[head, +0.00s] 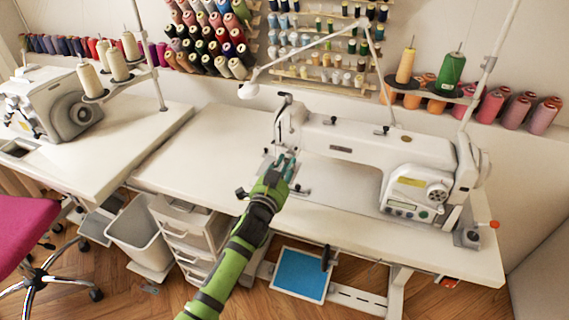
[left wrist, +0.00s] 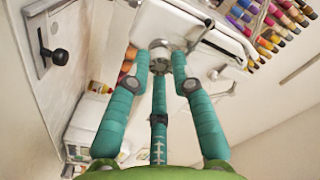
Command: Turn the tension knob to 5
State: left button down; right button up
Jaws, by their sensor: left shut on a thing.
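The white sewing machine (head: 350,145) stands on the right-hand table, its needle head at the left end. My left gripper (head: 285,165), green with teal fingers, reaches up to the front of that head. In the left wrist view, a small round metallic tension knob (left wrist: 160,55) sits on the machine head (left wrist: 188,22). My three teal fingers (left wrist: 160,68) are closed around this knob. Its scale is too small to read, and the fingers hide its sides. In the head view the gripper hides the knob. My right gripper is not in view.
A second machine (head: 50,105) stands on the left table. A lamp arm (head: 310,45) hangs above the machine. A numbered-looking dial (head: 437,192) sits on the machine's right end. Thread cones line the wall. The tabletop (head: 200,160) left of the gripper is clear.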

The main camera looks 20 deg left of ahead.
pick_arm(q)
jog(key=m, duration=0.3)
jog(key=shift+m, duration=0.4)
jog(key=m, duration=0.3)
jog(key=shift+m+p, duration=0.3)
jog(key=m, duration=0.3)
jog(key=shift+m, duration=0.4)
jog(key=shift+m+p, duration=0.35)
jog(key=shift+m, duration=1.75)
jog(key=shift+r, duration=0.1)
jog(key=c, duration=1.1)
grip_release()
jog(key=shift+a, duration=0.1)
